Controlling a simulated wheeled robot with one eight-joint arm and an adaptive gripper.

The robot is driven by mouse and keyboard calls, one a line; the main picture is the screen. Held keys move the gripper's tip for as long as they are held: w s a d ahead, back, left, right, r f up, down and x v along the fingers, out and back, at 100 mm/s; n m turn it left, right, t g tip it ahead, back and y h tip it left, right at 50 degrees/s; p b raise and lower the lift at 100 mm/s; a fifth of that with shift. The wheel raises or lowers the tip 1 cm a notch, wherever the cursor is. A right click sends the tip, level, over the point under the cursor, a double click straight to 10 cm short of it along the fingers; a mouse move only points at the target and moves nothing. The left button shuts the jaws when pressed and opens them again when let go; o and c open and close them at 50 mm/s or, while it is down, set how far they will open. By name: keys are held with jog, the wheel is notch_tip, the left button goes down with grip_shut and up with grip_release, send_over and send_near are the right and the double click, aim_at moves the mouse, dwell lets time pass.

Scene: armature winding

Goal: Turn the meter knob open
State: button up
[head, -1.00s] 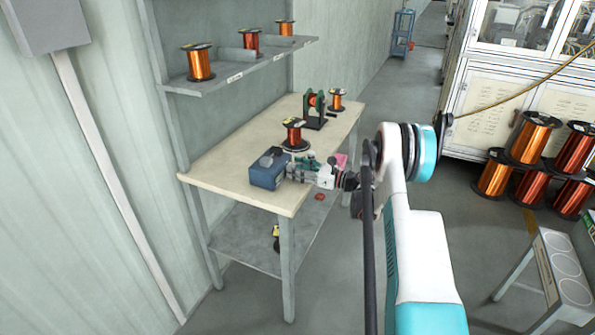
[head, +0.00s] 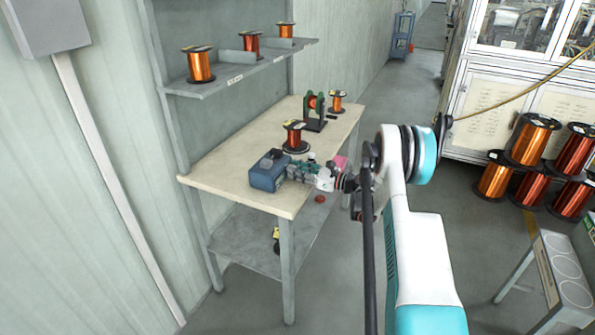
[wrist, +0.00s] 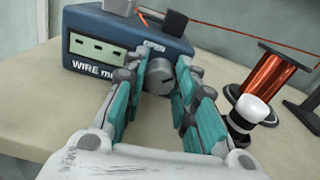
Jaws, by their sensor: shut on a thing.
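The wire meter (head: 268,170) is a blue box on the workbench, near its front edge. In the wrist view the meter (wrist: 90,68) shows a pale panel with dark slots, "WIRE" lettering and an "OPEN" label above the knob. The grey round knob (wrist: 159,76) is on its front face, with a pale mark near its top. My gripper (wrist: 160,82) is at the knob, with its teal-padded fingers on either side, shut on it. In the head view my gripper (head: 299,173) reaches the meter from the right; the knob is hidden there.
A copper wire spool (wrist: 262,80) stands right of my gripper, with a white-and-black cylinder (wrist: 250,110) close to the fingers. On the workbench (head: 225,165), a winding stand (head: 315,112) and another spool (head: 336,103) stand farther back. A red round object (head: 319,199) is near the bench edge.

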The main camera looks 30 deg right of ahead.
jog(key=n, duration=0.6)
dwell(0.3)
jog(key=shift+n, duration=0.3)
jog(key=o, duration=1)
